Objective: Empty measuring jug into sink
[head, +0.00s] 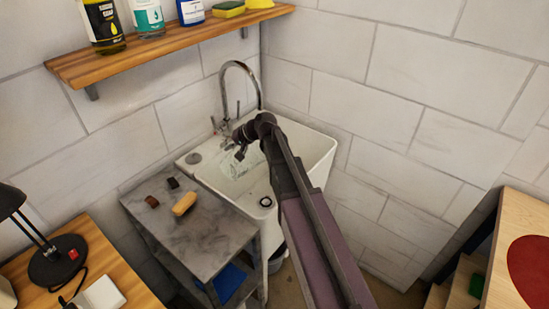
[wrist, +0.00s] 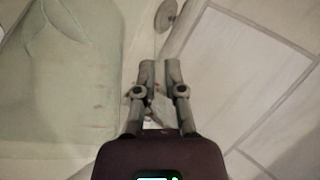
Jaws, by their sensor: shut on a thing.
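The white sink (head: 318,148) stands in the corner under a curved chrome tap (head: 238,66). My gripper (head: 240,153) reaches over the basin, its fingers pointing down, close to the tap. A clear, faintly greenish shape, seemingly the measuring jug (head: 238,170), shows just below the fingers inside the sink's outline. In the wrist view a large see-through greenish body (wrist: 70,80) with faint reddish marks fills the left side. The fingers (wrist: 160,68) are close together, with a pale piece between them, seemingly part of the jug. The jug's contents and exact tilt are unclear.
A grey stone-topped stand (head: 210,238) left of the sink holds a yellow sponge-like block (head: 184,204) and two small brown pieces. A wooden shelf (head: 160,52) with bottles hangs above. A desk with a black lamp (head: 58,258) is at lower left. Tiled walls close in behind.

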